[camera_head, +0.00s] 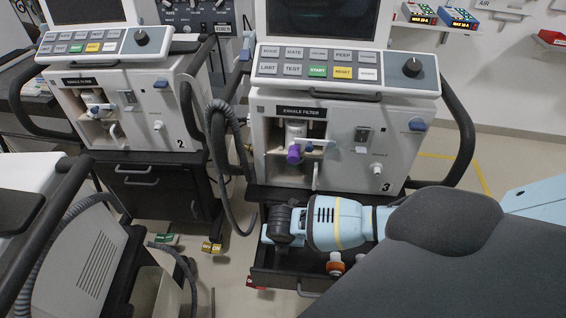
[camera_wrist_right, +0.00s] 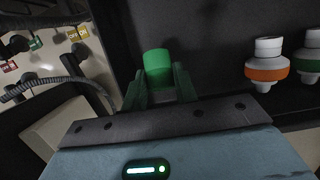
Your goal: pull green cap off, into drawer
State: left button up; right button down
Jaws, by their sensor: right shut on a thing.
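A green cap (camera_wrist_right: 158,62) sits between the two fingers of my right gripper (camera_wrist_right: 160,82) in the right wrist view. The fingers are shut on it, and no filter body shows attached to its visible end. Behind it is a dark surface. In the head view my right arm reaches over the open dark drawer (camera_head: 275,279) under ventilator 3, and its fingers and the cap are hidden. The exhale filter bay above holds a white fitting with a purple part (camera_head: 293,155). My left gripper is not in view.
An orange-ringed white filter (camera_wrist_right: 267,70) stands in the drawer right of the gripper, beside a green-ringed one (camera_wrist_right: 310,62). The orange one (camera_head: 335,266) also shows in the head view. Ventilator 2 (camera_head: 140,120) and a grey hose (camera_head: 238,170) are to the left.

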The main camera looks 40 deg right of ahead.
notch_tip(320, 180, down, 4)
jog(key=b, duration=0.3)
jog(key=shift+r, duration=0.25)
jog(key=shift+f+b, duration=0.6)
jog(key=shift+b, duration=0.05)
jog(key=c, duration=1)
grip_release()
jog(key=p+v, duration=0.2)
jog(key=v, duration=0.4)
jog(key=shift+r, duration=0.2)
jog(key=shift+s+a+r, duration=0.2)
jog(key=shift+r, duration=0.5)
